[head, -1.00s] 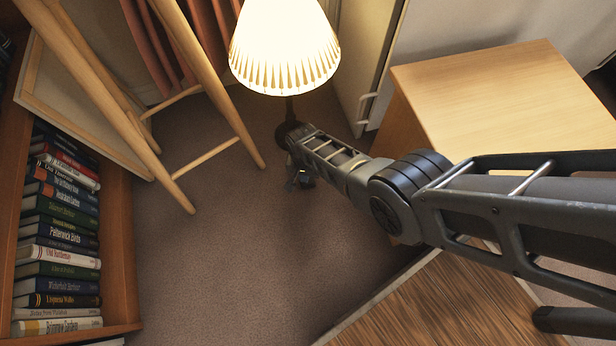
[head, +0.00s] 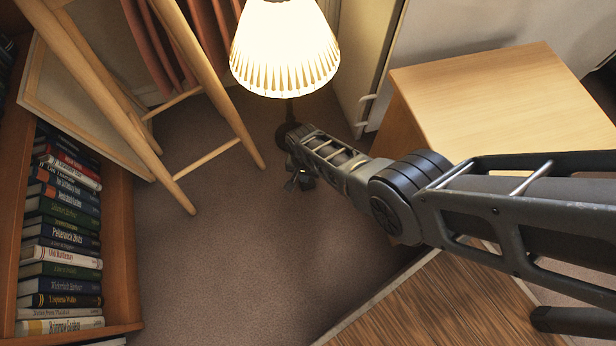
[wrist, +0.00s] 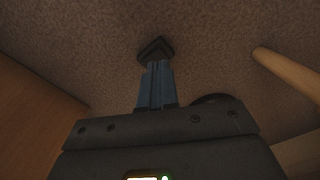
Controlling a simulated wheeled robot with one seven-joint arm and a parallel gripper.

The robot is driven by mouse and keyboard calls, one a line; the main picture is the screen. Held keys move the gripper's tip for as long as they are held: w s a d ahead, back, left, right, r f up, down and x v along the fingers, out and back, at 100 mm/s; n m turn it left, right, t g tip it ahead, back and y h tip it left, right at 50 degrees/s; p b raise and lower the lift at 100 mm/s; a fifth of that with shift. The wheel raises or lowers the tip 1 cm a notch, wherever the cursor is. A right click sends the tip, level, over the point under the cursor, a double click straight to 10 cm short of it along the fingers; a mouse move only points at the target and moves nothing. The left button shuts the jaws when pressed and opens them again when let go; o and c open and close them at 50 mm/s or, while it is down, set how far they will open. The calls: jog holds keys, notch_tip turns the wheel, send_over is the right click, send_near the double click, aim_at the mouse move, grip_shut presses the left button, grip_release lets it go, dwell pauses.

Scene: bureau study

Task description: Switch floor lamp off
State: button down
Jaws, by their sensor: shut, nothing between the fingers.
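The floor lamp (head: 285,50) is lit, with a pleated cream shade at the top middle of the head view. No switch can be made out. My gripper (head: 294,184) is low over the carpet, in front of the lamp base and apart from it. In the wrist view its fingers (wrist: 156,50) are shut together and empty, over bare carpet. A dark round edge (wrist: 216,98) shows behind the gripper body, perhaps the lamp base.
A wooden easel (head: 200,90) stands left of the lamp; a wooden leg (wrist: 290,72) shows in the wrist view. A bookcase (head: 122,250) is at far left. A pale wooden desk or cabinet (head: 500,95) stands at right. Open carpet (head: 230,260) lies in the middle.

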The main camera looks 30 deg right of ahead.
notch_tip(320, 180, up, 6)
jog(key=p, duration=0.5)
jog(key=shift+r, duration=0.1)
dwell(0.5)
